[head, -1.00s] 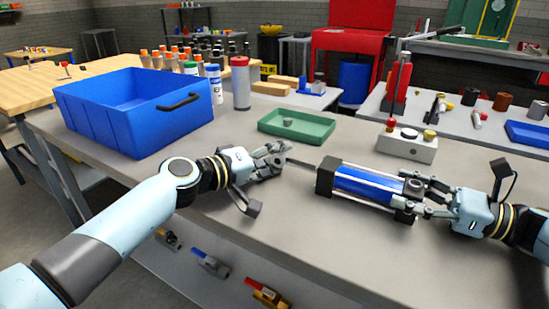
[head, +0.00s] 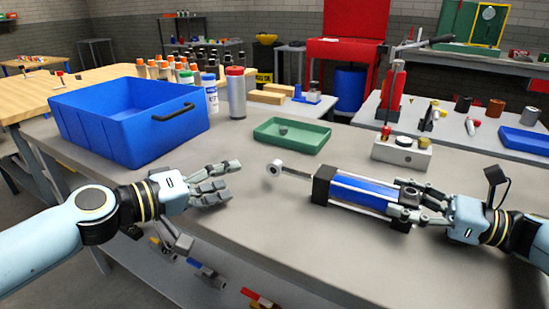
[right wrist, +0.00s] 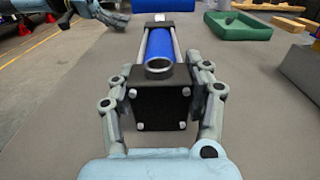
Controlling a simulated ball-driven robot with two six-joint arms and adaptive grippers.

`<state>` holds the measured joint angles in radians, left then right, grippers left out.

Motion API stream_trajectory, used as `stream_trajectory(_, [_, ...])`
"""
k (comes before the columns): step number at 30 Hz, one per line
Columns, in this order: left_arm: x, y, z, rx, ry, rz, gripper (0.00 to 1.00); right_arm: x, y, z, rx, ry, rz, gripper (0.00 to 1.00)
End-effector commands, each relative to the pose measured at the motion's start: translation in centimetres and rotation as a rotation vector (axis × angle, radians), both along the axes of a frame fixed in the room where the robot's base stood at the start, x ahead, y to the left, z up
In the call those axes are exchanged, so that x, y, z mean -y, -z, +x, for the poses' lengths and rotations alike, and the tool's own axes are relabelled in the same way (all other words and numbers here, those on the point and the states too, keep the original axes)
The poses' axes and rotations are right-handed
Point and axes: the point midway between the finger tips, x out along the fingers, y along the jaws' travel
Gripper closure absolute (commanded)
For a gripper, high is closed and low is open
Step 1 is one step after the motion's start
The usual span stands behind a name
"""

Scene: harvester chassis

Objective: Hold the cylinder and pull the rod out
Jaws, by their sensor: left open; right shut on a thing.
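The blue cylinder (head: 362,191) with black end blocks lies on the grey bench in the head view. Its rod (head: 296,172) sticks out of the left end block and ends in a round metal eye (head: 275,168). My right gripper (head: 412,203) is shut on the cylinder's right end block; in the right wrist view its fingers (right wrist: 160,105) sit on both sides of the black block (right wrist: 160,98). My left gripper (head: 228,180) is open and empty, to the left of the rod eye and apart from it.
A blue bin (head: 130,125) stands at the bench's back left. A green tray (head: 291,139) holding a small grey part lies behind the rod. A white block with knobs (head: 401,153) stands behind the cylinder.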

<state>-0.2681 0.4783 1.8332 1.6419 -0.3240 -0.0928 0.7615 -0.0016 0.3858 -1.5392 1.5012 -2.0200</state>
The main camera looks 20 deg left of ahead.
Motion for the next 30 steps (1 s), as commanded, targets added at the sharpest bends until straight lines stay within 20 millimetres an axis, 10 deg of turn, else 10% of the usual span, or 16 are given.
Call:
stream_trajectory(6, [0.0,-0.1,-0.1,0.001,0.0,0.0,0.41,-0.1,-0.1,0.0,0.001,-0.001,0.001,1.0])
stream_trajectory(7, [0.0,-0.1,0.0,0.001,0.0,0.0,0.41,-0.1,-0.1,0.0,0.001,-0.001,0.001,0.49])
stream_trajectory(13, [0.0,-0.1,0.0,0.001,0.0,0.0,0.41,-0.1,0.0,0.0,0.001,-0.001,0.001,0.23])
stream_trajectory(23, [0.0,-0.1,0.0,0.001,0.0,0.0,0.41,0.4,0.0,0.0,0.0,0.0,0.0,0.23])
stream_trajectory(30, [0.0,-0.1,0.0,0.001,0.0,0.0,0.41,4.7,0.1,-0.3,-0.001,0.002,-0.003,0.23])
